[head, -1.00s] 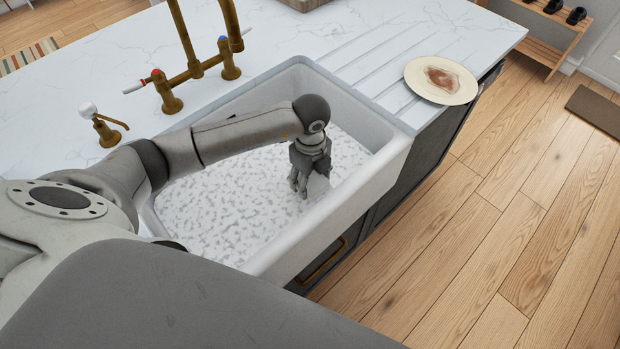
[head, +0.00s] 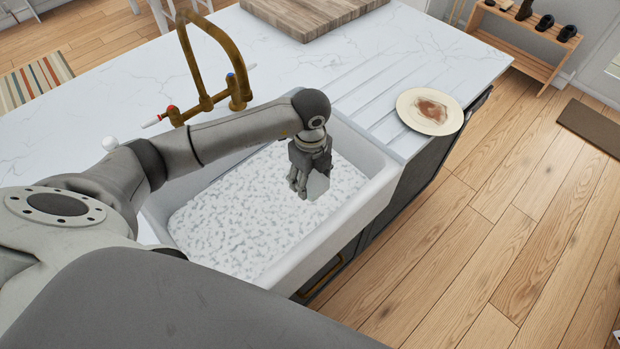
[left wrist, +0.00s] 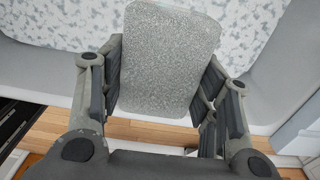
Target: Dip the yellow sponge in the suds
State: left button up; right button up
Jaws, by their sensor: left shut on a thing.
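My left gripper (head: 304,188) is shut on a flat, rounded block, the sponge (head: 319,186). It looks speckled grey-white on the side I see, and no clear yellow shows. In the left wrist view the sponge (left wrist: 170,60) sits between both fingers and sticks out beyond them. The white suds (head: 245,215) cover the inside of the white sink (head: 375,190). The gripper and sponge are over the right part of the sink; the sponge seems above the suds, though the gap is hard to judge. My right gripper is not in view.
A round cream plate (head: 430,112) with a brown stain lies on the drainboard right of the sink. A brass tap (head: 205,102) stands behind the sink. A wooden board (head: 305,12) lies at the back of the white counter (head: 95,90).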

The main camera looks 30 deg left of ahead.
aim_at(310, 179)
pick_arm(q)
notch_tip(310, 179, up, 8)
jog(key=p, duration=0.5)
jog(key=shift+f, duration=0.25)
jog(key=shift+f, duration=0.1)
dwell(1.2)
